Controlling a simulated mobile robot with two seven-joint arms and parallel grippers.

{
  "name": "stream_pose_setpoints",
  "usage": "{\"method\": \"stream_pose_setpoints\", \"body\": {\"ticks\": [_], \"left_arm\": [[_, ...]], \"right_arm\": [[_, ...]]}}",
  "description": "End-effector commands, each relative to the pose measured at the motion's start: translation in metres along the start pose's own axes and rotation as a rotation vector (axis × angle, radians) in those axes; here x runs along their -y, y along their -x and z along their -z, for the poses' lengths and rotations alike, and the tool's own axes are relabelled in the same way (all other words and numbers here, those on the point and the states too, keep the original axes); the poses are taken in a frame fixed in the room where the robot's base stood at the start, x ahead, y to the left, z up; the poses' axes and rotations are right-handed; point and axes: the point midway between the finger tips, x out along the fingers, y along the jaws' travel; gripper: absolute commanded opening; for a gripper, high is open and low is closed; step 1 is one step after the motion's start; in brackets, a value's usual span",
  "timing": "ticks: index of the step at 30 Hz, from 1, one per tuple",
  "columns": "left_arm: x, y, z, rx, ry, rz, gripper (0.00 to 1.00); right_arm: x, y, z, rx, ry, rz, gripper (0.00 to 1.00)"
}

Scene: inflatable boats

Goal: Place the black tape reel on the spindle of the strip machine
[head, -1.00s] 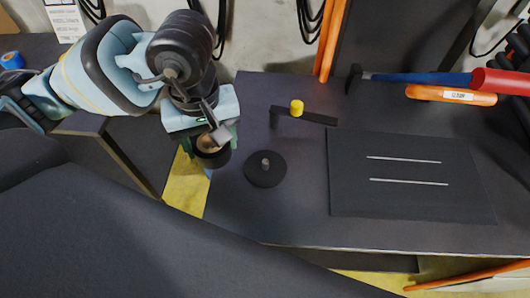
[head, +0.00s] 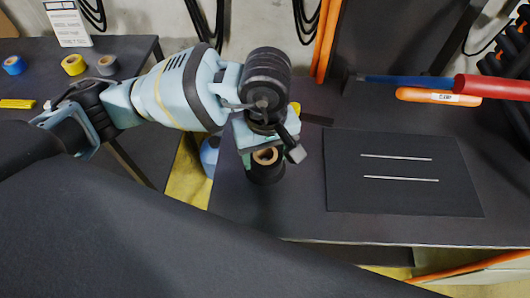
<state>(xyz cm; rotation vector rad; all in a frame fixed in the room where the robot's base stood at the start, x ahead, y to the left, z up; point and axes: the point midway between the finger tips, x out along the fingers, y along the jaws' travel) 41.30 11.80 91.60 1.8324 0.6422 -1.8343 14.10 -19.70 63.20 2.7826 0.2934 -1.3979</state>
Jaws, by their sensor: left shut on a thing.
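My left gripper (head: 265,148) is shut on the black tape reel (head: 266,175), a black ring with a tan core. In the head view it holds the reel over the part of the dark bench where the strip machine's round base and spindle stand. The base and spindle are hidden behind the reel and gripper, so I cannot tell whether the reel is around the spindle or above it. The strip machine's dark bar (head: 318,120) shows just right of the gripper, with its yellow knob (head: 297,106) partly covered. My right gripper is not in view.
A black mat (head: 400,200) with two pale strips lies to the right. Blue, yellow and grey tape rolls (head: 74,65) stand on the left table. A red and blue tool (head: 490,87) and an orange-handled one (head: 437,97) lie at the back right.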

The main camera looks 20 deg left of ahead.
Motion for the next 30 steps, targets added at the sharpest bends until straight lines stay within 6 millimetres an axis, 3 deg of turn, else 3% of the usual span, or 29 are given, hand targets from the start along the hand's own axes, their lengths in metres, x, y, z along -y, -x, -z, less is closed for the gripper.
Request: {"method": "stream_pose_setpoints", "body": {"ticks": [15,16,20,30], "left_arm": [[0.0003,-0.0126,0.0003,0.0,0.0,0.0,0.36],[0.0003,-0.0123,0.0004,0.0,0.0,0.0,0.63],[0.0003,-0.0113,0.0004,-0.001,0.0,-0.001,0.8],[0.0002,-0.0089,0.0005,-0.001,0.0,-0.001,0.82]], "right_arm": [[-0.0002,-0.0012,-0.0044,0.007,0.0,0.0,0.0],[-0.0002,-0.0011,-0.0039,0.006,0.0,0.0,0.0],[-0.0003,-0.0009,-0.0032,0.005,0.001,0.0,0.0],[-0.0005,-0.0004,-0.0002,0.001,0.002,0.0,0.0]]}}
